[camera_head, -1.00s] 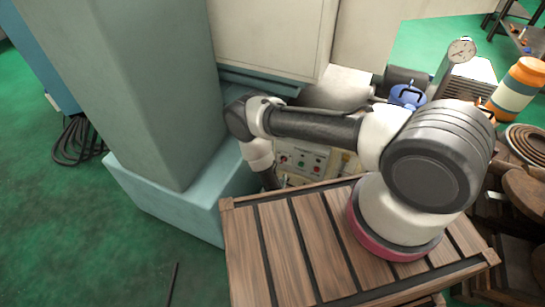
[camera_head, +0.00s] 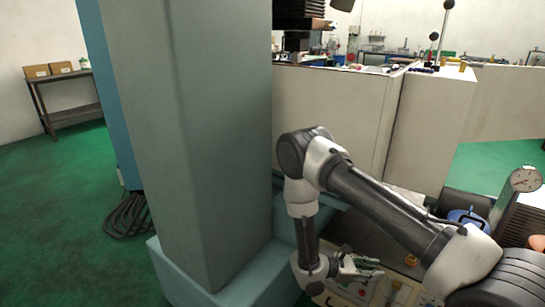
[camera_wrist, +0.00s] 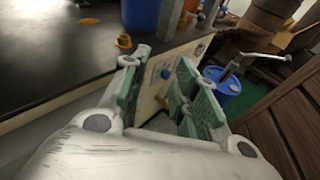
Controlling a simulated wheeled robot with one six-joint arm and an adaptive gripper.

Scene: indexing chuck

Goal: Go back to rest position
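My gripper (camera_head: 374,268) is in the lower middle of the head view, in front of a control panel (camera_head: 350,292) with several buttons and knobs. In the wrist view my gripper (camera_wrist: 160,75) has its two green-padded fingers spread apart, with a clear gap between them. I cannot make out the chuck clearly.
The teal column (camera_head: 190,150) stands close left of my arm. A pale machine cabinet (camera_head: 335,115) is behind. A blue container (camera_head: 468,216) and a dial gauge (camera_head: 525,180) are at right. The wrist view shows a dark worktop (camera_wrist: 50,50) at left. Green floor is open at left.

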